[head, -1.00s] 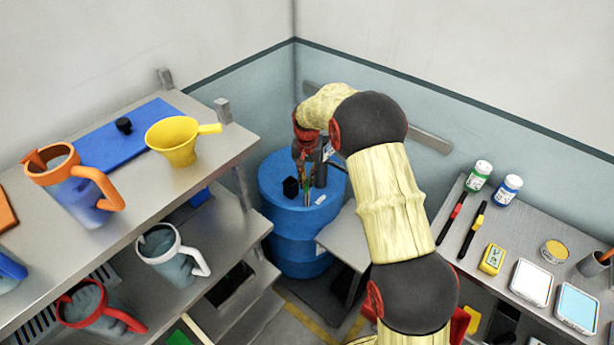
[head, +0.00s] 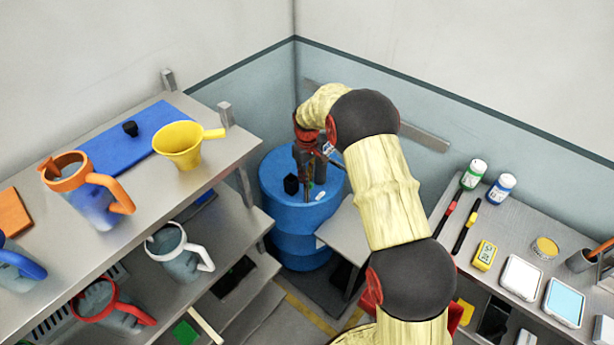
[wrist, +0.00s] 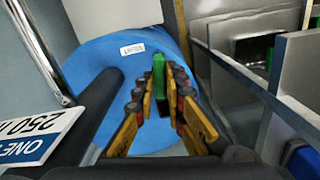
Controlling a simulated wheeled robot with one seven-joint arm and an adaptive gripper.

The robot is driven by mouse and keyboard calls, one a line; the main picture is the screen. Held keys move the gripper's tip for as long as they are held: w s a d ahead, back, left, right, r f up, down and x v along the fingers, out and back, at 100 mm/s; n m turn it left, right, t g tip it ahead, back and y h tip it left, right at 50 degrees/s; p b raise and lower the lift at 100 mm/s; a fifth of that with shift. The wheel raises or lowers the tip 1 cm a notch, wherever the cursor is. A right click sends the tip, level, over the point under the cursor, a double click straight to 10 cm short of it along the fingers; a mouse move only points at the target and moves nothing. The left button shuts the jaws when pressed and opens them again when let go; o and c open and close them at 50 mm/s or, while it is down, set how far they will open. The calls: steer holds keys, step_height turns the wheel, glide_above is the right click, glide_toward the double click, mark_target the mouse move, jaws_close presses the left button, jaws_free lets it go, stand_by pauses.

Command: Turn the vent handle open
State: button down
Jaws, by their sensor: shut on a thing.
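The blue drum (head: 283,240) stands in the corner; its top also shows in the wrist view (wrist: 90,62). A green upright handle (wrist: 159,72) shows above the drum top, between my fingertips in the wrist view. My gripper (wrist: 162,98), with yellow and dark fingers, is shut on this green handle. In the head view my gripper (head: 306,182) points down over the drum, and the handle is mostly hidden there. A dark post (wrist: 98,103) stands on the drum to the left of my fingers. The handle's base is not clear.
A black block (head: 290,184) sits on the drum top. A metal shelf (head: 215,165) with jugs and a yellow funnel (head: 180,145) stands at left. A grey bench (head: 510,220) with bottles and tools is at right. A small grey table (head: 345,232) stands beside the drum.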

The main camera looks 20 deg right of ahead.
steer(key=shift+n, duration=0.9)
steer(key=c, duration=1.8)
jaws_free()
steer(key=shift+c, duration=0.2)
steer(key=shift+r, duration=0.1)
step_height(320, 180, up, 12)
